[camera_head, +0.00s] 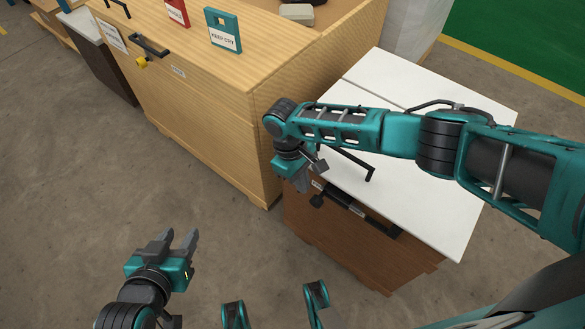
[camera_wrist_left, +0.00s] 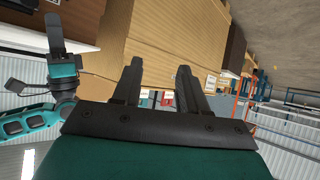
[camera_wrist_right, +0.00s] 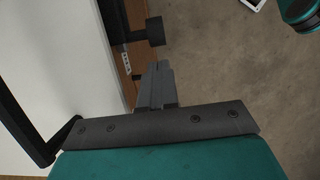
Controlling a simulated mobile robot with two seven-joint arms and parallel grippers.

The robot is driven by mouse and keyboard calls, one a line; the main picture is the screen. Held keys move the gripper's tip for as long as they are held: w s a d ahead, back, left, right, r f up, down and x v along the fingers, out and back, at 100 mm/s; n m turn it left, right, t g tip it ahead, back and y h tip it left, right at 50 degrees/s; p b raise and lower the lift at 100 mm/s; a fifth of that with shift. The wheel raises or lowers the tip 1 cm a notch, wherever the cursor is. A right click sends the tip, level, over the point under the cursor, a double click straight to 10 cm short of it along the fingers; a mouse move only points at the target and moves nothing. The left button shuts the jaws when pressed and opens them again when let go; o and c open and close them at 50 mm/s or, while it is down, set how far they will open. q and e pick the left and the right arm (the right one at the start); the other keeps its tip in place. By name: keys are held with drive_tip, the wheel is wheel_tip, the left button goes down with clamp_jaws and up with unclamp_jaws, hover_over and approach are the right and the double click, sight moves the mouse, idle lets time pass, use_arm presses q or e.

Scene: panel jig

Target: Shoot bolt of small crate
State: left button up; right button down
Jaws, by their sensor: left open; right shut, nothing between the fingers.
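The small crate (camera_head: 340,236) is brown with a white lid (camera_head: 440,190) and stands at the right in the head view. A black bolt (camera_head: 352,208) with a knob (camera_head: 317,201) at its left end lies along the crate's front top edge. The knob also shows in the right wrist view (camera_wrist_right: 152,33). My right gripper (camera_head: 302,186) is shut and empty, beside the crate's front left corner, close to the knob but apart from it in the right wrist view. My left gripper (camera_head: 174,242) is open and empty over the floor, left of the crate.
A black handle (camera_head: 350,162) rises from the white lid. The floor (camera_head: 130,200) in front is clear.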

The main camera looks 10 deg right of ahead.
sight(322, 203)
drive_tip(key=shift+s+d+f, duration=0.2)
drive_tip(key=shift+s+d, duration=0.15)
drive_tip(key=shift+s, duration=0.2)
drive_tip(key=s+p, duration=0.1)
drive_tip(key=s+d+p, duration=0.1)
drive_tip(key=d+p, duration=0.1)
drive_tip(key=p, duration=0.1)
drive_tip(key=shift+s+d+r, duration=0.15)
drive_tip(key=shift+s+r, duration=0.1)
drive_tip(key=shift+s, duration=0.15)
drive_tip(key=shift+s+d+f+p, duration=0.15)
drive_tip(key=shift+s+d+p, duration=0.15)
drive_tip(key=shift+s+p, duration=0.1)
drive_tip(key=shift+f, duration=0.15)
drive_tip(key=shift+s, duration=0.1)
